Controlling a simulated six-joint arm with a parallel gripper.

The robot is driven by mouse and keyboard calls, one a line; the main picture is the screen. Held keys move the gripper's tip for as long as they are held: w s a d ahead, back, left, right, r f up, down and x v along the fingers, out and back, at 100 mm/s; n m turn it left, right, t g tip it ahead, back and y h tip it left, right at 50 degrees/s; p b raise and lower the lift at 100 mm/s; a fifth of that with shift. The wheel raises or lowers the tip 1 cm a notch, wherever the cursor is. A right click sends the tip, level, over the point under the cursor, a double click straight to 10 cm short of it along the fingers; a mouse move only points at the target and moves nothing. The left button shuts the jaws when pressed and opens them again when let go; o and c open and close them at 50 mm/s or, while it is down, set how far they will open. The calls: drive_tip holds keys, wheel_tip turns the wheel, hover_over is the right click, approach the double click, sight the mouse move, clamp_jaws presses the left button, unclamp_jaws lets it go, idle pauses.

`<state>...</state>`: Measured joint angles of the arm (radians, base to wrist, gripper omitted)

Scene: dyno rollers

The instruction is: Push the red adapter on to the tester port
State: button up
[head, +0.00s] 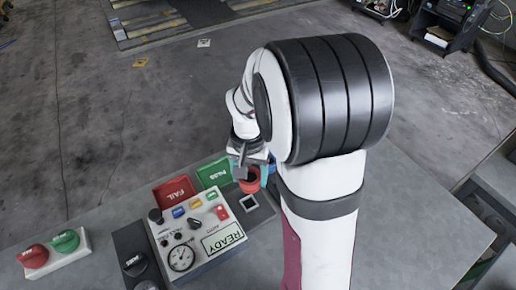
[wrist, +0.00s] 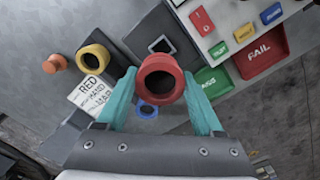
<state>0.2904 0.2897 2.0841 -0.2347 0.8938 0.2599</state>
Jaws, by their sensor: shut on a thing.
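My gripper (wrist: 159,90) has its two teal fingers shut on the red adapter (wrist: 160,68), a round ring with a dark opening. In the head view the red adapter (head: 249,182) hangs under my gripper, behind the square port in that picture. The tester port (wrist: 161,45) is a pale-edged dark square on a dark plate; in the wrist view it shows just past the adapter's rim. It also shows in the head view (head: 249,203). The adapter appears apart from the port, though its exact height is hard to tell.
The tester panel (head: 196,233) with a gauge and buttons stands beside the port. A red FAIL tray (head: 174,191) and green PASS tray (head: 213,173) lie behind it. In the wrist view are a yellow adapter (wrist: 106,52), an orange piece (wrist: 55,63), a blue ring (wrist: 148,109) and a printed card (wrist: 92,95).

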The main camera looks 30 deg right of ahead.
drive_tip(key=shift+s+a, duration=0.1)
drive_tip(key=shift+a, duration=0.3)
drive_tip(key=shift+f, duration=3.15)
drive_tip(key=shift+f, duration=0.9)
drive_tip(key=o, duration=1.4)
wheel_tip(320, 180, up, 16)
drive_tip(key=shift+f, duration=0.1)
drive_tip(key=s+a+n, duration=0.1)
drive_tip(key=s+a, duration=0.3)
drive_tip(key=s, duration=0.2)
drive_tip(key=s+a+n+y, duration=0.1)
drive_tip(key=s+a, duration=0.3)
drive_tip(key=s, duration=0.2)
drive_tip(key=s+a+n, duration=0.1)
drive_tip(key=s+a, duration=0.3)
drive_tip(key=s, duration=0.2)
drive_tip(key=shift+s+a+r+y, duration=0.1)
drive_tip(key=shift+s+r+y, duration=0.25)
drive_tip(key=shift+r+y, duration=0.05)
